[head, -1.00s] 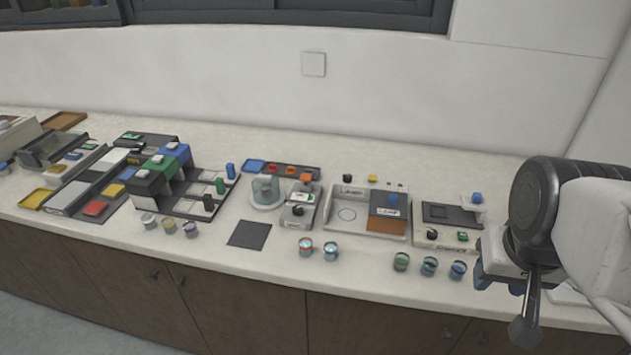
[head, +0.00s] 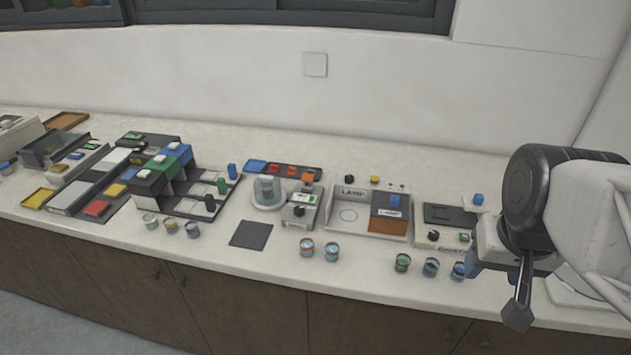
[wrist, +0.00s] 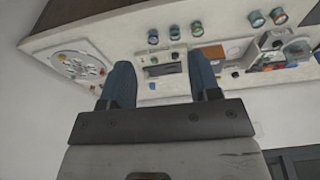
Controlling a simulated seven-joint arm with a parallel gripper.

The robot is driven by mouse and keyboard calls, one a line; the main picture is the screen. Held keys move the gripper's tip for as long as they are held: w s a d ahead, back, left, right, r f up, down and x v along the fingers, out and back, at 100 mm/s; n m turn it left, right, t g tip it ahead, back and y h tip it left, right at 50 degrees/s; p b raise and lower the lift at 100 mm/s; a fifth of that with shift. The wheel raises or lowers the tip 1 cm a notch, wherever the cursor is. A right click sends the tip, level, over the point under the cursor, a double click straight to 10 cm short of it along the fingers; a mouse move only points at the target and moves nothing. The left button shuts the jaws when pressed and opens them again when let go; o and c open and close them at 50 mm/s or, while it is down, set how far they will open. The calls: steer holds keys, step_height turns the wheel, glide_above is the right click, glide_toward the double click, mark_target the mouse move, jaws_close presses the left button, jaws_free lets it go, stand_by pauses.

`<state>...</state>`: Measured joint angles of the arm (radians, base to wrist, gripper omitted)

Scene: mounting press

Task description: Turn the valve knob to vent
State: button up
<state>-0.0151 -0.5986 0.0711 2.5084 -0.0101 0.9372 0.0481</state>
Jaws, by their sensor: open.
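My gripper (wrist: 161,78) is open and empty in the wrist view, with its two dark blue fingers apart above the counter. In the head view my arm is at the right edge, and the fingertips are hard to make out. A small grey box (head: 301,217) with a dark knob (head: 298,211) stands beside a clear dome (head: 268,191). Another box (head: 445,240) at the right, near my gripper, has a black knob (head: 433,235) and a green button. Labels are too small to tell which knob is the valve. My gripper touches neither knob.
A lamp tray (head: 333,222) stands between the two boxes. Several small cups, one of them here (head: 403,262), line the counter's front. A dark mat (head: 251,235) lies left of centre. Coloured blocks and trays fill the left. The back strip of the counter (head: 400,158) is mostly clear.

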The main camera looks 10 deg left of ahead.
steer(key=w+a, duration=0.7)
steer(key=w, duration=0.4)
steer(key=m+g, duration=0.2)
steer(key=g, duration=0.1)
glide_above(299, 208)
steer(key=f, duration=1.5)
steer(key=shift+s+d, duration=0.15)
steer(key=shift+d, duration=0.25)
steer(key=shift+a+f, duration=0.3)
steer(key=shift+a, duration=0.15)
steer(key=shift+f, duration=0.1)
steer(key=shift+f, duration=3.85)
